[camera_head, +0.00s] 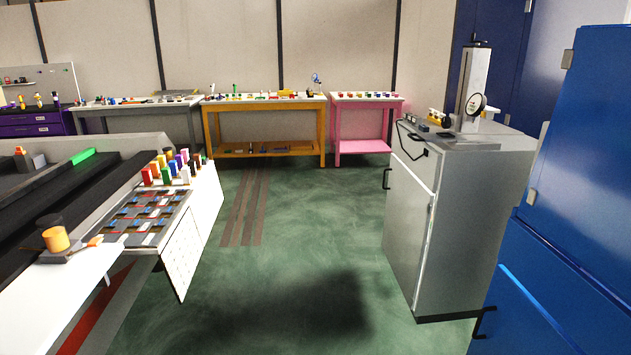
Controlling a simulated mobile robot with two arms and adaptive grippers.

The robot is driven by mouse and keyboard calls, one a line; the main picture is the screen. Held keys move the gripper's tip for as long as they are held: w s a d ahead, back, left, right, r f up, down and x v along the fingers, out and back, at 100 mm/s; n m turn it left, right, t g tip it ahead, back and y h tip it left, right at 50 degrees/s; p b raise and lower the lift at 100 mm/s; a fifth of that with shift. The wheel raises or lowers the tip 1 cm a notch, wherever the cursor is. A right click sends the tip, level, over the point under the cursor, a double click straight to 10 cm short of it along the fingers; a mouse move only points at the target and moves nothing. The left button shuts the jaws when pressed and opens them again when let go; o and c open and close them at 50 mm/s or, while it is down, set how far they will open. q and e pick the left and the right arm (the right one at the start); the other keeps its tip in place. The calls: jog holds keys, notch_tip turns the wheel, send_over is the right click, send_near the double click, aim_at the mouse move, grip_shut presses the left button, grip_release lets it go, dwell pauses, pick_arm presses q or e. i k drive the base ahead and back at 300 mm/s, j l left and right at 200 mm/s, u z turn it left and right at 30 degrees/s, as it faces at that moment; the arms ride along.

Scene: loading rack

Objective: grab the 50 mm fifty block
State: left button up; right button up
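I cannot tell which block is the 50 mm fifty block, as no marking is readable. Several small upright blocks in red, yellow, green, purple, white and dark red stand close together at the far end of the white bench on the left; a green block (167,176) is among them. Smaller coloured pieces stand on the pink table (367,99) and the orange table (265,101) at the back, too small to identify. Neither of my grippers is in view.
A slotted tray (150,217) lies on the left bench, with an orange cylinder (56,239) nearer me. A grey cabinet (460,220) bearing a gauge stand (474,90) is at right, beside a blue cabinet (580,150). The green floor (300,220) between is clear.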

aim_at(417, 121)
jog(key=i+j, duration=0.1)
jog(key=i, duration=2.25)
jog(key=i+l+z, duration=0.1)
jog(key=i+z, duration=0.25)
jog(key=i, duration=0.15)
jog(key=i+z, duration=0.4)
jog(key=i+j+z, duration=0.35)
jog(key=i, duration=0.15)
jog(key=i+j+z, duration=0.25)
jog(key=i+z, duration=0.15)
jog(key=i, duration=0.1)
